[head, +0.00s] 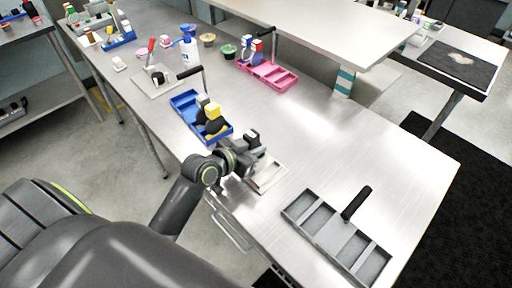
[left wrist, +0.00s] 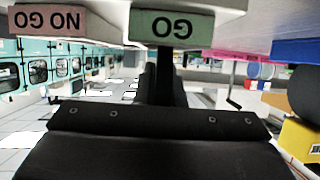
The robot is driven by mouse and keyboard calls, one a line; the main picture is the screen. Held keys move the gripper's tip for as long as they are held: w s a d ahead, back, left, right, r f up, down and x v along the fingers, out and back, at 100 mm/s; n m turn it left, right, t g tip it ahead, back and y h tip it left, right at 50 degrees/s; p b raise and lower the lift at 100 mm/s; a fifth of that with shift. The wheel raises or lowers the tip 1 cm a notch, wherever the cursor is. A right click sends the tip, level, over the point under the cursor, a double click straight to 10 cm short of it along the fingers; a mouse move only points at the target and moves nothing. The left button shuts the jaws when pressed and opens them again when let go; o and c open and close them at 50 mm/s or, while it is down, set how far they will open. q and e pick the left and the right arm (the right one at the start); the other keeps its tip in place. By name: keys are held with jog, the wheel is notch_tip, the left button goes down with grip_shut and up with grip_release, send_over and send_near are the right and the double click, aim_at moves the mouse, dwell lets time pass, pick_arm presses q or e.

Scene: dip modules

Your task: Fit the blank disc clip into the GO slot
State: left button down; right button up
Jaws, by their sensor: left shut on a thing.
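My left gripper (head: 246,157) is at the near edge of the bench, shut on a small piece, which I take to be the blank disc clip. A dark and white piece (head: 252,139) shows at the fingers; its details are too small to tell. A pale shallow tray (head: 267,176) lies right beside the gripper. In the left wrist view, which is upside down, a green GO label (left wrist: 172,28) is straight ahead and close, with a pink NO GO label (left wrist: 48,30) to its left. The slot and the held piece's contact with it are hidden. My right gripper is not in view.
A blue tray (head: 186,103) with yellow and black pieces stands just behind the gripper. A pink tray (head: 284,79) is farther back. A grey compartment tray (head: 312,226) with a black handle lies to the right. Bare bench separates them.

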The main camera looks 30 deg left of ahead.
pick_arm(q)
jog(key=c, duration=2)
grip_release()
jog(key=shift+f, duration=0.15)
jog(key=o, duration=0.5)
jog(key=shift+r, duration=0.2)
jog(key=v, duration=1)
jog(key=shift+s+a+b, duration=0.15)
jog(key=shift+s+b, duration=0.2)
jog(key=shift+b, duration=0.05)
jog(key=shift+s+a+r, duration=0.1)
jog(key=shift+s+r, duration=0.2)
jog(key=shift+s, duration=0.25)
